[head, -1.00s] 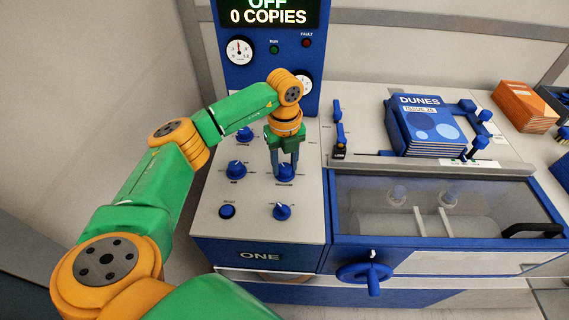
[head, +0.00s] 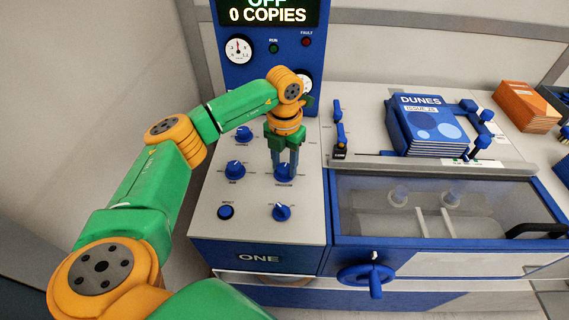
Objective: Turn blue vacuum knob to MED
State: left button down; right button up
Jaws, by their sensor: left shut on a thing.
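The blue vacuum knob (head: 285,180) sits on the light control panel (head: 250,215), in the right column of knobs. My left gripper (head: 285,172) points down over it, its two fingers shut on the knob from both sides. The fingers and wrist hide most of the knob and its upper markings, so I cannot read which setting it points to. My right gripper is not in view.
The display (head: 268,14) reads OFF, 0 COPIES. A stack of DUNES magazines (head: 428,127) and a handwheel (head: 367,277) are to the right.

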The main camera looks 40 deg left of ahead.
aim_at(284, 167)
pick_arm(q)
jog(key=shift+m, duration=1.1)
jog(key=shift+c, duration=2.1)
grip_release()
notch_tip(284, 167, up, 7)
jog(key=shift+r+b, duration=0.1)
jog(key=shift+b, duration=0.8)
